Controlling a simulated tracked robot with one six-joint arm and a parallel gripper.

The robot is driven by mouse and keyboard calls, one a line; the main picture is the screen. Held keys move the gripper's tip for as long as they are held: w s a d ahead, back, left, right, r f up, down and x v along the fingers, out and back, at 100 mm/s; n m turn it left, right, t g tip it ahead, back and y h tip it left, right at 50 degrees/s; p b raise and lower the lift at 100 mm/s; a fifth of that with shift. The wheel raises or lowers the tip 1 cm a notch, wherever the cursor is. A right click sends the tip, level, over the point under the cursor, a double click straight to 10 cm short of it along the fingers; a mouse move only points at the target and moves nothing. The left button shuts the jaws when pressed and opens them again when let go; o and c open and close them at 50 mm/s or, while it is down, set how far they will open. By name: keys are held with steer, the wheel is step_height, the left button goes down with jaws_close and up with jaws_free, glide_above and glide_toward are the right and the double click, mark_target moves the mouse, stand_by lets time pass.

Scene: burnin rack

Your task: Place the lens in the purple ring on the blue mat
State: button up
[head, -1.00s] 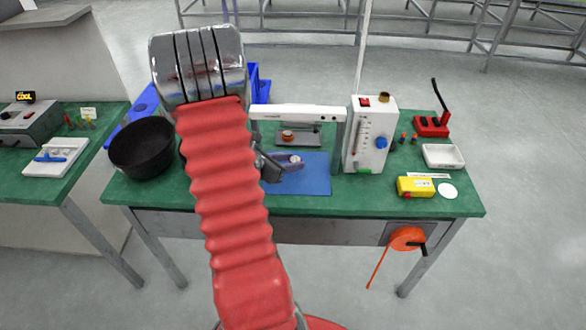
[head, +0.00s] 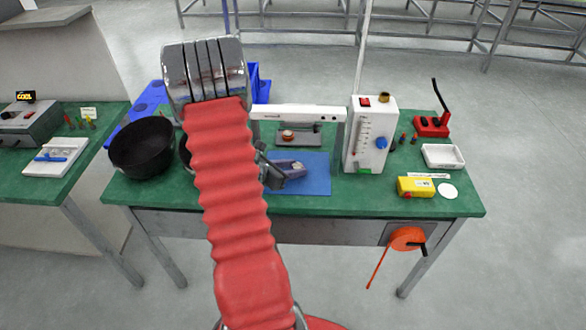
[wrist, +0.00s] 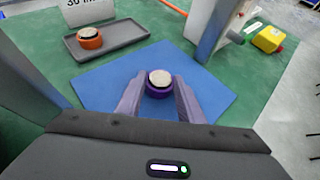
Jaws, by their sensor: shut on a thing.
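The lens (wrist: 160,77) is a pale disc seated in a purple ring (wrist: 158,92) in the wrist view. My gripper (wrist: 159,80) is shut on this ringed lens, with one purple-grey finger on each side. It is over the middle of the blue mat (wrist: 218,98); I cannot tell whether the ring touches the mat. In the head view the lens (head: 298,167) is a small pale spot at my fingertips, above the blue mat (head: 316,184). My red arm sleeve hides part of the area left of it.
A grey tray (wrist: 122,43) with an orange ring (wrist: 90,39) and pale disc lies behind the mat. A white arch (head: 298,112) spans over it. A white instrument box (head: 369,140) stands right of the mat, a black bowl (head: 142,148) at left. A yellow device (head: 415,187) is farther right.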

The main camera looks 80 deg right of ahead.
steer(key=o, duration=1)
steer(key=v, duration=1.2)
steer(key=shift+w, duration=0.1)
